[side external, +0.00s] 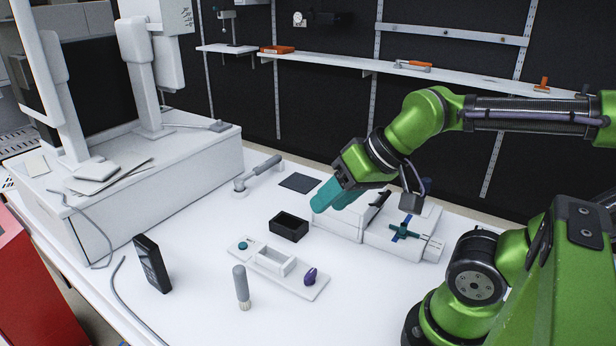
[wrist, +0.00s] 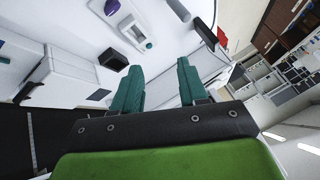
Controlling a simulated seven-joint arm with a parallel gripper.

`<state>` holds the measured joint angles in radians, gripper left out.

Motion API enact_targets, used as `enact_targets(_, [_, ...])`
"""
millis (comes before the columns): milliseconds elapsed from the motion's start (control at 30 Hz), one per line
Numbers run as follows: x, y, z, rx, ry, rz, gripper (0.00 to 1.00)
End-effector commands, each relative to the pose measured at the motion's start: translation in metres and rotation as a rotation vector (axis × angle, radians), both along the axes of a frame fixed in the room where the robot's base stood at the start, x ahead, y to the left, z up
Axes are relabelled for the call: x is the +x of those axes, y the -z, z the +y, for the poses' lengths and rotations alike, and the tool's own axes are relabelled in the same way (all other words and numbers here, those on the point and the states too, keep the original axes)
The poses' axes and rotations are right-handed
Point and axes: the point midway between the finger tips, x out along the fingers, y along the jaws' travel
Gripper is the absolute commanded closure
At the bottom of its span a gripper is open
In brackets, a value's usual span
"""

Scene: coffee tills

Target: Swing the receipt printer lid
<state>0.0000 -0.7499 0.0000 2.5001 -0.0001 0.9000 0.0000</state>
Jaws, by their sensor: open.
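A white boxy machine (side external: 340,223), which looks like the receipt printer, stands right of the table's middle. A black handle-like piece (side external: 379,198) shows at its upper right; I cannot tell the lid's exact position. My gripper (side external: 331,197) has teal fingers and is over the machine's left end in the side view, partly hiding it. In the wrist view the fingers (wrist: 158,88) are spread with nothing between them, and the white machine (wrist: 70,76) is to their left. I cannot tell whether a finger touches it.
A small black open box (side external: 289,226) is left of the machine. In front are a white tray board (side external: 308,289) with a purple knob and an upright grey cylinder (side external: 241,284). A teal cross-shaped knob (side external: 405,231) is at right. A black handheld device (side external: 151,262) stands at left.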

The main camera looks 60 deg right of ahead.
Motion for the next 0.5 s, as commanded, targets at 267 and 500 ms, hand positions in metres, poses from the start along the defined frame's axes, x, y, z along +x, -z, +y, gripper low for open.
enact_targets(267, [0.006, 0.012, -0.030, 0.017, 0.125, 0.053, 0.64])
enact_targets(500, [0.002, 0.057, -0.148, 0.292, 0.621, 0.217, 0.64])
